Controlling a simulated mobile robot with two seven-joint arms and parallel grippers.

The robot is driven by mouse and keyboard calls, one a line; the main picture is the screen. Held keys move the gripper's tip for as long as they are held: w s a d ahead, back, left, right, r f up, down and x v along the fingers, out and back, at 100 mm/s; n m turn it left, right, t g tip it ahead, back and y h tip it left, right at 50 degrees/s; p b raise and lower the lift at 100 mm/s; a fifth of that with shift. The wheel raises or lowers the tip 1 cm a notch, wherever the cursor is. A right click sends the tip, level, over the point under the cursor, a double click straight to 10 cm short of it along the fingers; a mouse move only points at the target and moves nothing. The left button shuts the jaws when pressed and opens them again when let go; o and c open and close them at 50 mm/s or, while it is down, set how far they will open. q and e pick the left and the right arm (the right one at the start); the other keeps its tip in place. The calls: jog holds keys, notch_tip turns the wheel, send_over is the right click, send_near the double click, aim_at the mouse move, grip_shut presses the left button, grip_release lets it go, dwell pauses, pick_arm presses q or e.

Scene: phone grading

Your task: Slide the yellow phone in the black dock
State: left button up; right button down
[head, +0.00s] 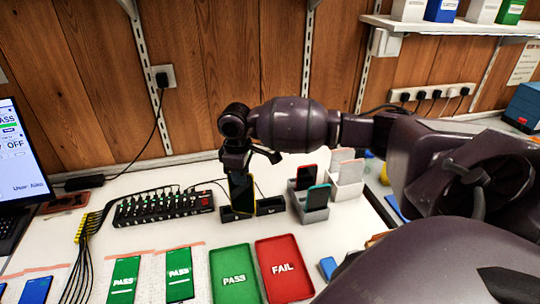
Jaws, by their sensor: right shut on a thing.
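My right gripper (237,170) comes in from the right and points down over the black dock. It is shut on the yellow phone (243,193), which stands upright with a dark face and a yellow edge. The black dock (269,205) is a low block on the white table. The phone's lower end is at the dock, overlapping it in this view; I cannot tell how deep it sits in a slot. My left gripper is not in view.
A grey dock (313,214) with red and teal phones and a white dock (348,190) stand right of the black dock. A black hub (165,207) is to the left. Green PASS (234,277) and red FAIL (284,268) trays lie in front.

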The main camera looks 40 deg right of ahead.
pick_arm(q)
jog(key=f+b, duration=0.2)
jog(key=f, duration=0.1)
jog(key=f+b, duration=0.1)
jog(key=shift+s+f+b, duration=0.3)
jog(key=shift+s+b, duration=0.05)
pick_arm(e)
jog(key=w+d+f+n, duration=0.1)
jog(key=d+f+n, duration=0.3)
jog(key=d, duration=0.8)
jog(key=shift+w+f+n, duration=0.2)
jog(key=shift+f+n, duration=0.1)
jog(key=shift+n, duration=0.2)
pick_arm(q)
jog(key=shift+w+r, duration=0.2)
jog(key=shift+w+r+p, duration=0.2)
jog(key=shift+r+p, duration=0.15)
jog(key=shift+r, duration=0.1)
pick_arm(e)
jog(key=shift+f, duration=0.1)
pick_arm(q)
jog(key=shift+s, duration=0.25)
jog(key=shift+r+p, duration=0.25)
jog(key=shift+p, duration=0.1)
